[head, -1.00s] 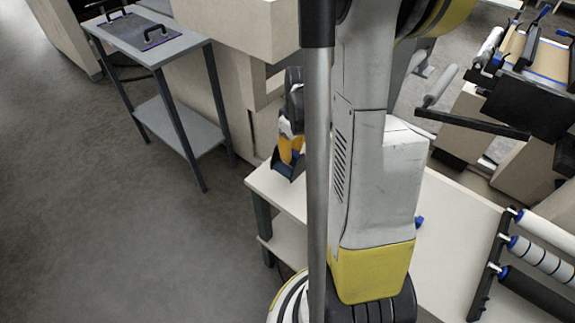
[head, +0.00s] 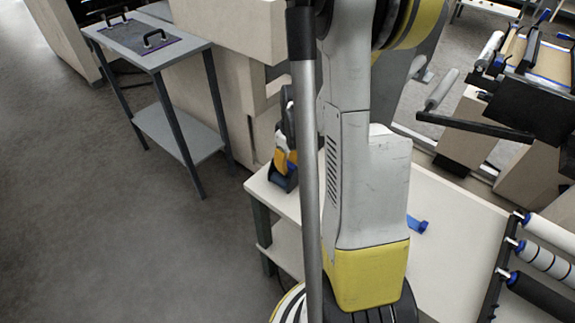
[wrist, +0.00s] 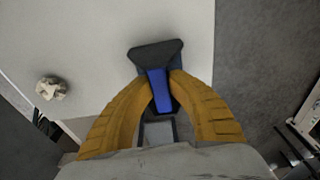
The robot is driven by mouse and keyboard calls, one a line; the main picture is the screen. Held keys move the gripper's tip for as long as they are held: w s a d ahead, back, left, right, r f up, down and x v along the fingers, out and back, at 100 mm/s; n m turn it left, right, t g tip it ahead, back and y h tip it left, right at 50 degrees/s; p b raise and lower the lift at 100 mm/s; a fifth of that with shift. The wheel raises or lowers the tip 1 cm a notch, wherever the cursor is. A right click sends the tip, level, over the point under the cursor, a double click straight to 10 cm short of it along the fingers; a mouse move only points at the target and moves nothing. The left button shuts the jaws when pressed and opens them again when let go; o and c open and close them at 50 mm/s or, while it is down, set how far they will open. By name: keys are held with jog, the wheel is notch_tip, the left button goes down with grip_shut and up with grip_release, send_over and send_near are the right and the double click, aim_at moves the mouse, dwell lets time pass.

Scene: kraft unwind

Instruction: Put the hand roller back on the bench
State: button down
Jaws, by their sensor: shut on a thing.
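My gripper (wrist: 160,95) has yellow-orange fingers closed on the blue handle of the hand roller (wrist: 158,88), which has a wide dark end. In the head view, my gripper (head: 284,160) and the dark lower part of the held roller (head: 283,180) show beside my pole, at the left end of the pale bench (head: 450,215). In the wrist view the roller is over or on the pale bench top (wrist: 90,45); I cannot tell whether it touches. My arm and pole hide much of the bench.
A blue object (head: 417,225) lies on the bench right of my arm. A rack of rollers (head: 545,260) stands at the bench's right end. A pale crumpled lump (wrist: 50,88) shows in the wrist view. A grey side table (head: 150,45) stands at the left. Floor at left is clear.

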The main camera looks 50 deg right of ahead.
jog(key=shift+f, duration=0.35)
jog(key=c, duration=1.5)
grip_release()
jog(key=shift+o, duration=0.2)
jog(key=shift+r, duration=0.1)
